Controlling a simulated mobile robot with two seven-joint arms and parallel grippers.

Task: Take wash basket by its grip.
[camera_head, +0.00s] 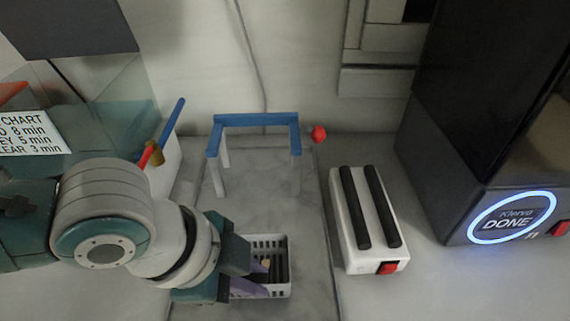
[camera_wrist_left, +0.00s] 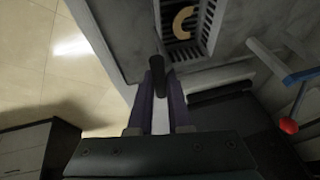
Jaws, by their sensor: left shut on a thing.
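The wash basket (camera_head: 283,240) is a small white slotted basket on the grey counter, low in the middle of the head view. It holds dark slats and a small tan piece. In the left wrist view the basket (camera_wrist_left: 210,35) is at the top, with a tan curved piece (camera_wrist_left: 183,22) inside. My left gripper (camera_head: 262,277) is at the basket's near left part in the head view. In the wrist view its purple fingers (camera_wrist_left: 161,92) are shut on a short dark grip (camera_wrist_left: 158,72). The grip's join to the basket is unclear. My right gripper is not in view.
A blue-topped frame (camera_head: 252,119) on white legs stands behind the basket, with a red knob (camera_head: 318,133) beside it. A white unit with two black bars (camera_head: 352,209) stands to the right. A dark machine (camera_head: 450,165) reads DONE. A chart (camera_head: 30,130) is at left.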

